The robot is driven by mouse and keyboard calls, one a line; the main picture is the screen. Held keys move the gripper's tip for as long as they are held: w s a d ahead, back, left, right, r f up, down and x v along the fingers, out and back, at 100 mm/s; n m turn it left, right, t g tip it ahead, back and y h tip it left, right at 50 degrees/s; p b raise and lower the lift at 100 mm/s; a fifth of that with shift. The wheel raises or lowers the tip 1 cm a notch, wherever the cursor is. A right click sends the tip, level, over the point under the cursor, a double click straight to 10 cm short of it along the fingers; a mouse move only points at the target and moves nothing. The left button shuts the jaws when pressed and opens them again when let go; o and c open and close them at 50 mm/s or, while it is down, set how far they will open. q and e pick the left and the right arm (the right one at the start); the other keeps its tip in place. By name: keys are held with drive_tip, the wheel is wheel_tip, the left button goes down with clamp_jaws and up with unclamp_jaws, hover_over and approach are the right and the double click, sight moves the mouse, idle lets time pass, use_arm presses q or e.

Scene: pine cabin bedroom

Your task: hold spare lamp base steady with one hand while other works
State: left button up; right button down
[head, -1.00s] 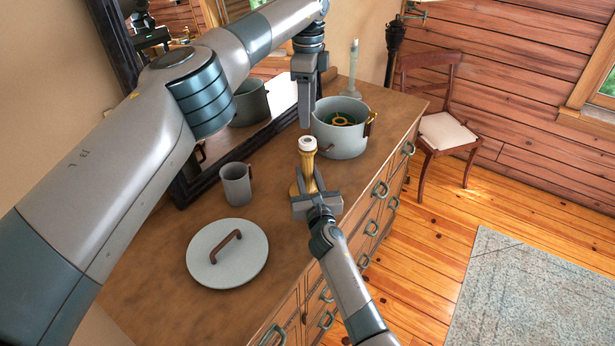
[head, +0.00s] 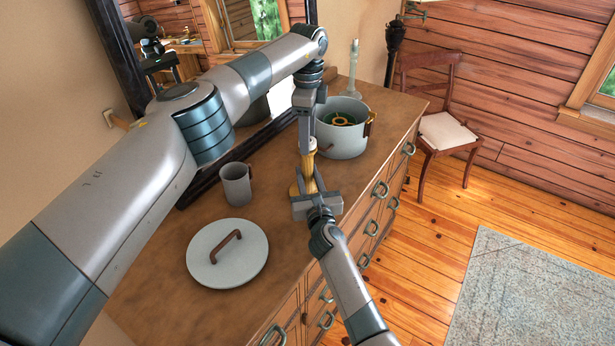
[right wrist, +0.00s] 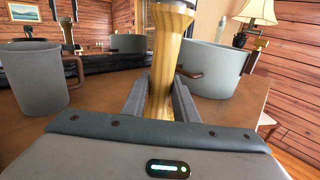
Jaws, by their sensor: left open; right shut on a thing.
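The spare lamp base (head: 309,167) is a yellow, turned column standing upright over the dresser top. It also shows in the right wrist view (right wrist: 166,65), with a pale collar at its top. My right gripper (head: 310,190) is shut on its lower part, with a finger on each side (right wrist: 160,105). My left gripper (head: 306,148) is open and points down from above, at the top of the lamp base. Its fingers overlap the top end in the head view, so I cannot tell whether they touch it. The base's bottom end is hidden by my right gripper.
A grey pot (head: 343,142) with green contents stands just behind the lamp base. A grey mug (head: 236,187) and a pale round lid (head: 212,262) with a brown handle lie left on the dresser (head: 170,300). A mirror leans behind. A chair (head: 443,130) stands right.

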use_arm(q)
drive_tip(key=shift+c, duration=0.6)
drive_tip(key=c, duration=1)
